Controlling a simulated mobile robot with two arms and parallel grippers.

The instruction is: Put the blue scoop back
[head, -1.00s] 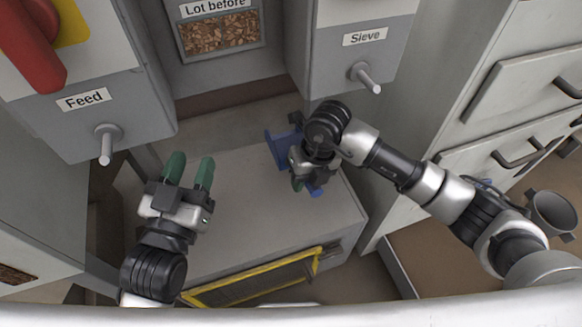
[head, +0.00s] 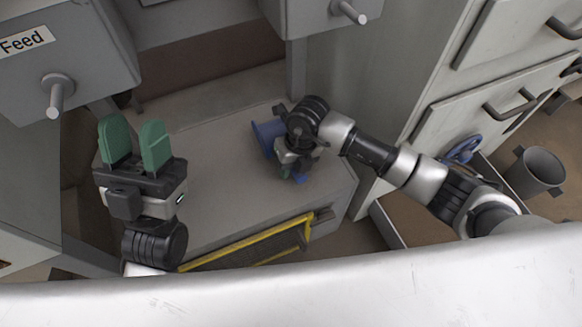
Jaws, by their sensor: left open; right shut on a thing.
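The blue scoop (head: 264,133) is above the grey bench top, partly hidden behind my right gripper (head: 296,172). My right gripper is shut on the scoop, and a small blue part shows below the gripper. Whether the scoop touches the bench top cannot be told. My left gripper (head: 134,143) is open and empty, with its green fingers pointing up the picture, at the left side of the bench.
The grey bench (head: 215,190) has a yellow-edged dark opening (head: 250,245) at its front. The Feed box (head: 60,65) with a knob hangs upper left. Drawers (head: 490,105) stand at the right, near a grey bucket (head: 535,172) and a blue wheel (head: 462,150).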

